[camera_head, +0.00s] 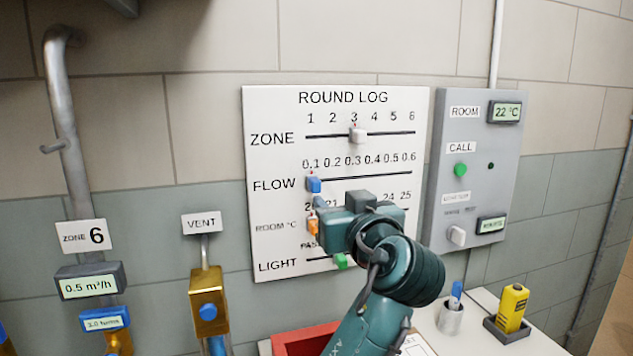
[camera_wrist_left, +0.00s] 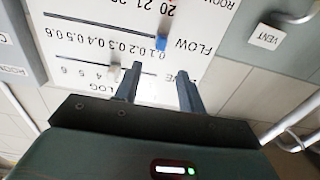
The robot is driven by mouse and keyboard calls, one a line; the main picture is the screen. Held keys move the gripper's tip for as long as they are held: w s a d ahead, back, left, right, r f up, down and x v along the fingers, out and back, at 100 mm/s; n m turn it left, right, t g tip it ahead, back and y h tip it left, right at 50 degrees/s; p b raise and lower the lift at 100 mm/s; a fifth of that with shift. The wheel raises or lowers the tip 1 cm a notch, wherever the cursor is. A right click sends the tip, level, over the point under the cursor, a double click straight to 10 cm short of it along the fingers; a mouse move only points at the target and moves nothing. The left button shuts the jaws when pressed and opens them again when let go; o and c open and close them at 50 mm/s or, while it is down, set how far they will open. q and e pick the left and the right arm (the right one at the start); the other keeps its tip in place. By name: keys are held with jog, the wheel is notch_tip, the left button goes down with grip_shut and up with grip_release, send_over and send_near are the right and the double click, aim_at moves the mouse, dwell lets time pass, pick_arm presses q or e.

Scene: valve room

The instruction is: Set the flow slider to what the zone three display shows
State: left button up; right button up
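The ROUND LOG board (camera_head: 290,106) hangs on the wall. Its blue flow slider knob (camera_head: 314,184) stands at the left end, at about 0.1. In the left wrist view, upside down, the blue knob (camera_wrist_left: 160,40) shows beyond my fingertips. My left gripper (camera_head: 322,206) is in front of the board, just below and right of the blue knob. In the left wrist view my left gripper (camera_wrist_left: 157,79) is open, with nothing between its fingers. The white zone knob (camera_head: 357,134) stands at 3. No zone three display is in view. My right gripper is not in view.
A zone 6 display (camera_head: 90,285) reads 0.5 m³/h. My arm partly hides the room °C row, with its orange knob (camera_head: 313,226), and the light row, with its green knob (camera_head: 340,261). A grey panel (camera_head: 470,180) is at right, above a battery-like yellow object (camera_head: 512,306).

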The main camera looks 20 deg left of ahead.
aim_at(317, 185)
pick_arm(q)
jog(key=p+x, duration=0.2)
jog(key=x, duration=0.8)
jog(key=shift+w+a, duration=0.3)
grip_shut()
